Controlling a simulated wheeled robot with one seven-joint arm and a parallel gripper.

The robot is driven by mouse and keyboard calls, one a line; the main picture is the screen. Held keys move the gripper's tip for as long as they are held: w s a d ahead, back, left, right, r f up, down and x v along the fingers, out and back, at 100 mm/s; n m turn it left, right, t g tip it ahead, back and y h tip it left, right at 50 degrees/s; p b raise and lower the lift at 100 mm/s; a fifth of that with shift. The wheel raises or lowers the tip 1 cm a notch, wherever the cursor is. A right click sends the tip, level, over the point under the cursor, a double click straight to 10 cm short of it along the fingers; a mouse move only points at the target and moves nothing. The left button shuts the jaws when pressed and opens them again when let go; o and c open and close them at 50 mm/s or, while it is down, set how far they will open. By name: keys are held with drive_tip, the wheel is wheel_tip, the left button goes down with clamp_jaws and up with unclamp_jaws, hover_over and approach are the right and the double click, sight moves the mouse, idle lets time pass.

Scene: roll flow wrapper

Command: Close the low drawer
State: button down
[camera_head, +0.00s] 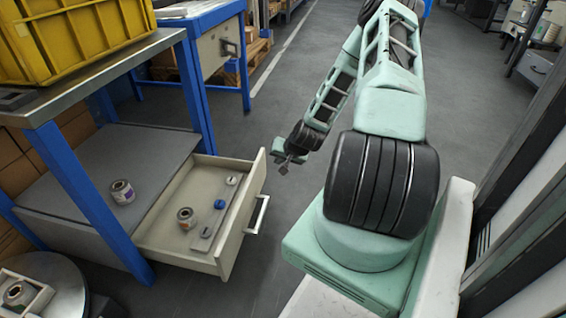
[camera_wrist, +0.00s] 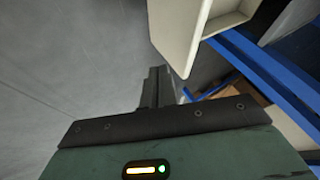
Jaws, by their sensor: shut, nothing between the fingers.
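The low drawer (camera_head: 168,222) is pulled well out of the blue-legged workbench in the head view. It has a cream front panel (camera_head: 240,222) with a silver bar handle (camera_head: 258,214). In the wrist view the drawer panel (camera_wrist: 181,35) shows at the top, beyond the fingers. My gripper (camera_head: 281,167) is shut and empty, just right of the far end of the drawer front, with a small gap in the head view. My gripper also shows in the wrist view (camera_wrist: 158,75), its fingers together. The handle is not visible in the wrist view.
A small can (camera_head: 186,216) and a blue cap (camera_head: 219,204) lie in the drawer. Another can (camera_head: 122,191) stands on the grey shelf. A yellow crate (camera_head: 80,40) sits on the bench top. Open floor (camera_head: 235,130) lies behind the drawer.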

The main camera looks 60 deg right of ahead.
sight(259, 163)
drive_tip(key=shift+w+a+f+b, duration=0.15)
drive_tip(key=shift+w+f+b, duration=0.35)
drive_tip(key=shift+w, duration=0.4)
drive_tip(key=shift+w+a+f+b, duration=0.2)
drive_tip(key=shift+w+f+b, duration=0.1)
drive_tip(key=shift+w+b, duration=0.5)
drive_tip(key=shift+w+a+f+b, duration=0.15)
drive_tip(key=shift+w+f+b, duration=0.25)
drive_tip(key=shift+w, duration=0.65)
drive_tip(key=shift+w+a+p, duration=0.3)
drive_tip(key=shift+w, duration=0.2)
drive_tip(key=w+a+p, duration=0.2)
drive_tip(key=w+a, duration=0.2)
drive_tip(key=w, duration=0.6)
drive_tip(key=w+a+p, duration=0.3)
drive_tip(key=w+a, duration=0.1)
drive_tip(key=w, duration=0.5)
drive_tip(key=shift+w, duration=0.35)
drive_tip(key=shift+s, duration=0.1)
